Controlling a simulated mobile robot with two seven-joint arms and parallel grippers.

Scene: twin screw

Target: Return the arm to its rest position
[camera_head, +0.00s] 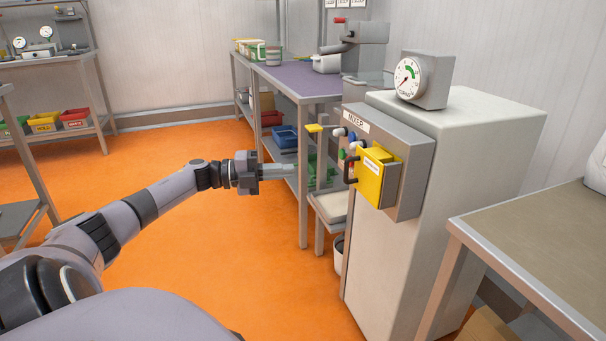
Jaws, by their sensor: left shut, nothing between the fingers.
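My left arm comes in from the lower left and reaches toward the middle of the view. My left gripper (290,172) is shut and empty, with its fingers pointing right. It is held left of the grey mixer cabinet (400,240), whose front carries a yellow box (371,178) with a dark handle and several coloured knobs. In the picture the fingertips lie in front of the purple-topped bench's lower part; I cannot tell how close they are to it. My right gripper is not in view.
The purple-topped bench (302,83) stands behind, with blue bins (285,137) below. A round gauge (408,78) sits on the cabinet. A table (545,235) is at the right. A shelf with coloured bins (44,122) is at the far left. The orange floor (190,270) is open.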

